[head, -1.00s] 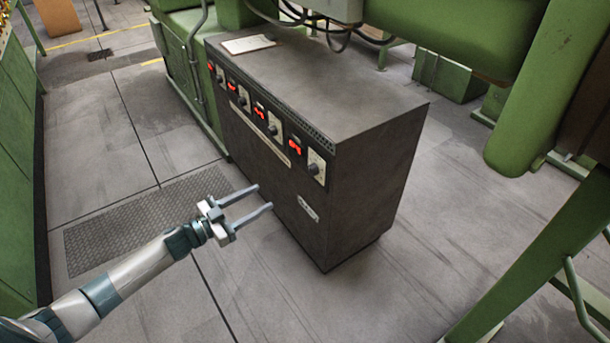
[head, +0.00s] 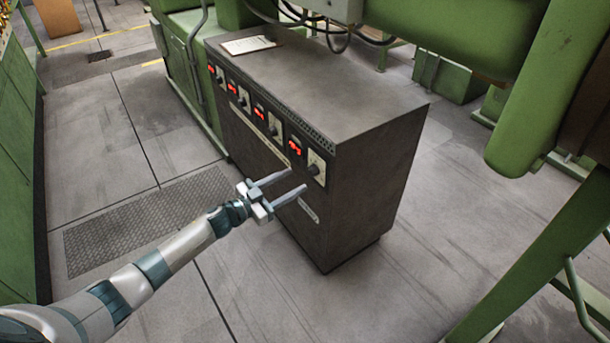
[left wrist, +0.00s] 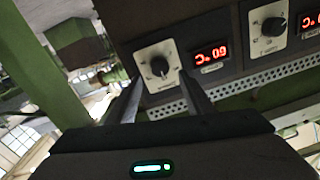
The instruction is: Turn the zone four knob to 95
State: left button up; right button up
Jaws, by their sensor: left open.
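The dark cabinet (head: 370,130) has a row of knobs and red displays along its upper front. The end knob (head: 314,170), nearest me, sits on a pale plate beside a lit red display (head: 295,146); I take it as zone four, though no zone label is readable. My left gripper (head: 298,180) is open in front of this knob. In the left wrist view the black knob (left wrist: 159,66) appears between the two finger tips, with a gap on both sides. The display (left wrist: 211,54) there looks upside down, and I cannot read its value surely. My right gripper is out of view.
A neighbouring knob (left wrist: 272,25) is beside the display in the left wrist view. A paper pad (head: 248,45) lies on the cabinet top. Green machinery (head: 530,110) overhangs at the right. The floor (head: 120,130) left of the cabinet is clear.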

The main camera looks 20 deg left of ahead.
aim_at(310, 172)
pick_arm(q)
jog(key=shift+x, duration=2.85)
jog(key=c, duration=1)
